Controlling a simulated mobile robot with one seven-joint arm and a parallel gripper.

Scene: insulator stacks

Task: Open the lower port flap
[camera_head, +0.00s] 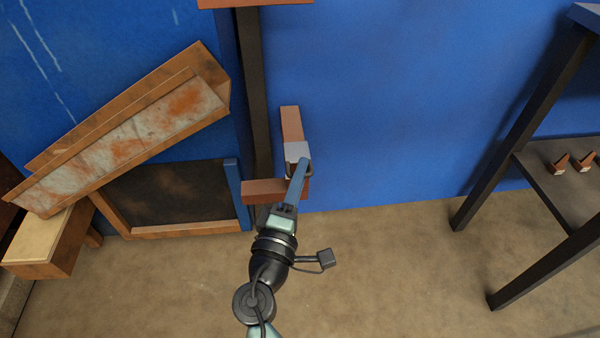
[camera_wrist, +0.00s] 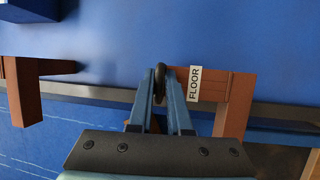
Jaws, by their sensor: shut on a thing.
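My gripper (camera_head: 303,163) is at a reddish-brown bracket (camera_head: 291,125) against the blue wall. In the wrist view my gripper (camera_wrist: 162,80) is shut on a dark rounded handle (camera_wrist: 160,88), mostly hidden between the two blue fingers. A white label reading FLOOR (camera_wrist: 194,84) is on the brown piece (camera_wrist: 228,86) just right of the fingers. In the head view a dark square panel (camera_head: 165,195) in a wooden frame is low on the left. I cannot tell for certain which part is the lower port flap.
A tilted rusty panel in a wooden frame (camera_head: 140,130) sticks out above the dark square. A wooden ledge (camera_head: 45,240) is at far left. A dark post (camera_head: 256,90) runs up the wall. A dark shelf rack (camera_head: 560,180) stands right. The floor between is clear.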

